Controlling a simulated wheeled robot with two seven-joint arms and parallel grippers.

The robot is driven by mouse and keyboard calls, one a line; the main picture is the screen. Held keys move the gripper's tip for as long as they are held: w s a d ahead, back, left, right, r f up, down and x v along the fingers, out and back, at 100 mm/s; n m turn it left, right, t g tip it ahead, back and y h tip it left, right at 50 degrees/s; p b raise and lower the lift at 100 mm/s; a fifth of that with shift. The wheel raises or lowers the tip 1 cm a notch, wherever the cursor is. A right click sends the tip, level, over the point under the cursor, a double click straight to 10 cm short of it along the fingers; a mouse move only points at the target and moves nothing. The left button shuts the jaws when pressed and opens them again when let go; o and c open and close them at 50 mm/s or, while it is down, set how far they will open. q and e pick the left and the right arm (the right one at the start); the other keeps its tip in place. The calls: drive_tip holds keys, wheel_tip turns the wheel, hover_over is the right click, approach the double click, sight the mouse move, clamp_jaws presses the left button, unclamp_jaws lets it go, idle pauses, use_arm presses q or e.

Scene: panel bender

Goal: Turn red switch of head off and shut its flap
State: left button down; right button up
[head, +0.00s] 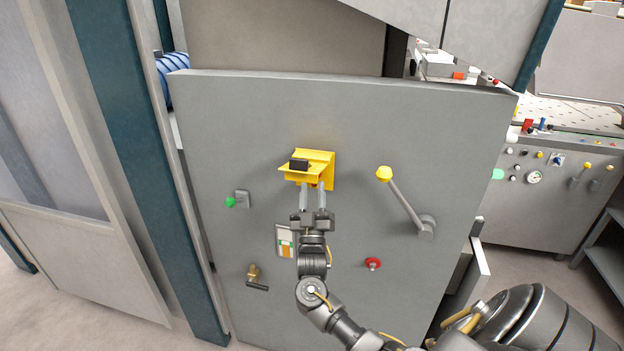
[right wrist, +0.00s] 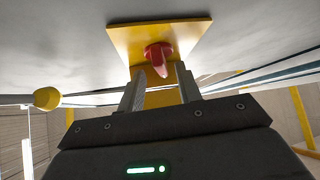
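The yellow switch housing (head: 322,158) is on the grey machine panel. Its yellow flap (head: 290,174) stands out from the panel, with a black tab (head: 299,164) on it. The red switch is mostly hidden under the flap in the head view. In the right wrist view the red switch (right wrist: 159,57) sticks out from the yellow plate (right wrist: 122,45). My right gripper (head: 313,187) is just below the flap, fingers pointing up at the switch. In the wrist view its two fingers are apart, with the switch tip at or just beyond the gap; contact cannot be told. My left gripper is not in view.
A yellow-knobbed lever (head: 402,203) stands to the right of the housing. A green knob (head: 231,202) is to the left, a red button (head: 373,264) lower right, and a brass valve (head: 254,275) lower left. The panel above the housing is clear.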

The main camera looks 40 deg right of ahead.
drive_tip(key=shift+x, duration=1.1)
clamp_jaws()
drive_tip(key=shift+s+d+r+n+g+y+p, duration=0.1)
drive_tip(key=shift+s+r+n+g+y+p, duration=0.2)
drive_tip(key=shift+n+y+p, duration=2.45)
drive_tip(key=shift+s+d+r+n+g+y+p, duration=0.15)
drive_tip(key=shift+r+n+g+y+p, duration=0.25)
drive_tip(key=shift+n+y+p, duration=2.35)
drive_tip(key=shift+s+d+r+n+g+y+p, duration=0.3)
drive_tip(key=shift+n+y, duration=1.3)
drive_tip(key=shift+n, duration=2.9)
drive_tip(key=shift+w+a+f, duration=0.1)
drive_tip(key=shift+w+a, duration=0.1)
unclamp_jaws()
